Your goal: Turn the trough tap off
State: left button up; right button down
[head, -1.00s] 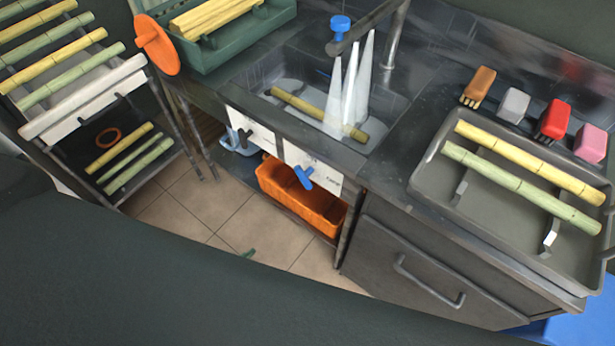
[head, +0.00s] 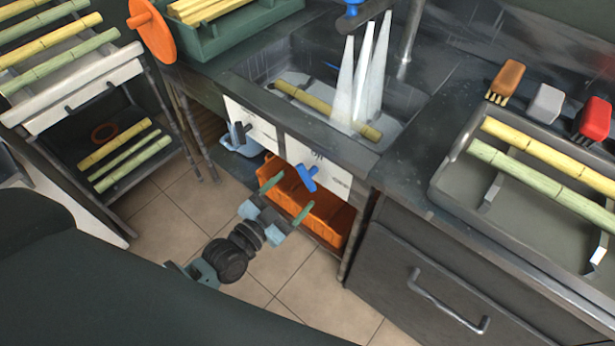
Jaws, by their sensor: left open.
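A blue lever handle (head: 307,178) sits on a white panel (head: 330,176) under the sink front. A dark lever (head: 238,133) sits on another white panel to its left. Above the sink trough (head: 262,74), a spout with a blue knob (head: 353,10) pours several white streams of water (head: 362,80). I cannot read the panel labels to tell which handle is the trough's. My left gripper (head: 298,189) is open, with green fingers pointing up at the blue lever, one on each side of its lower end in the picture. I cannot tell whether they touch it. My right gripper is out of view.
An orange crate (head: 330,222) stands under the sink, behind my left gripper. A drawer cabinet (head: 440,262) is to the right, below a grey tray (head: 450,192) with cane. A cane rack (head: 75,85) stands left. The tiled floor is clear.

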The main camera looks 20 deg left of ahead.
aim_at(305, 182)
pick_arm(q)
jog(key=shift+x, duration=3.15)
jog(key=shift+c, duration=0.4)
jog(key=shift+s+f, duration=0.1)
jog(key=shift+f, duration=0.05)
jog(key=c, duration=1.5)
